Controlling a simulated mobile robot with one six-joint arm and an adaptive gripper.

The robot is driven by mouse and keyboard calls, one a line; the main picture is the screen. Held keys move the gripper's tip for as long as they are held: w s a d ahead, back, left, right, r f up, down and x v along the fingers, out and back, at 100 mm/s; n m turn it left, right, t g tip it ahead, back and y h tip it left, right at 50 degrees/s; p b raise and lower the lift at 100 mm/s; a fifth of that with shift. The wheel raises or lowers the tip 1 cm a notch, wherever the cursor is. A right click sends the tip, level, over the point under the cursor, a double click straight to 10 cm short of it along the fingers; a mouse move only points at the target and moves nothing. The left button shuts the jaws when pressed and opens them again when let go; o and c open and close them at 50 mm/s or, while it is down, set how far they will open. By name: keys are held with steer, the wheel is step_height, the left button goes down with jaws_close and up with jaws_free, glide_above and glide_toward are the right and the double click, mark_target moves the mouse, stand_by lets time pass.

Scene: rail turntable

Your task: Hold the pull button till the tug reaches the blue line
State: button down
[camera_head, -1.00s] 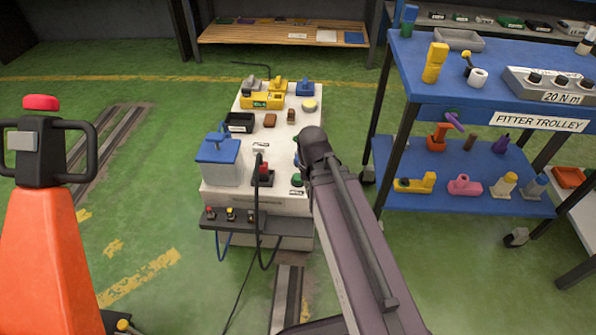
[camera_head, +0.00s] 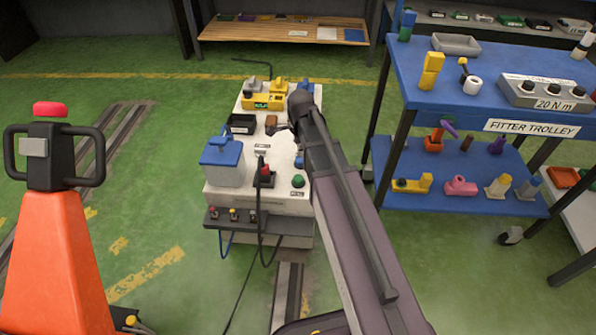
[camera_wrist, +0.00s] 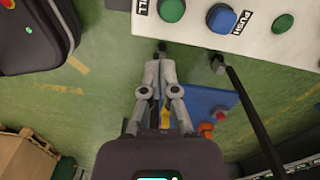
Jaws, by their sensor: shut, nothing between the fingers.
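The green pull button (camera_head: 298,181) stands on the near right corner of the white bench top, above a PULL label. In the wrist view the green button (camera_wrist: 171,9) is at the top edge, left of a blue PUSH button (camera_wrist: 221,18). My gripper (camera_wrist: 162,48) is shut and empty, its fingers below the green button in the picture and apart from it, over the floor beside the white bench. I cannot make out the tug or the blue line.
The blue fitter trolley (camera_head: 455,78) is to the right. An orange pallet truck (camera_head: 50,240) stands left. Green floor lies between.

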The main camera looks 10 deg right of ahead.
mark_target(299, 177)
steer(key=shift+w+r+m, duration=0.2)
steer(key=shift+w+m, duration=0.3)
steer(key=shift+m, duration=0.2)
steer(key=shift+w+r+m, duration=0.2)
steer(key=shift+w+m, duration=0.3)
steer(key=shift+m, duration=0.2)
steer(key=shift+f, duration=0.25)
step_height(299, 177, down, 14)
steer(key=b, duration=1.3)
steer(key=shift+r, duration=0.25)
steer(key=shift+b, duration=0.3)
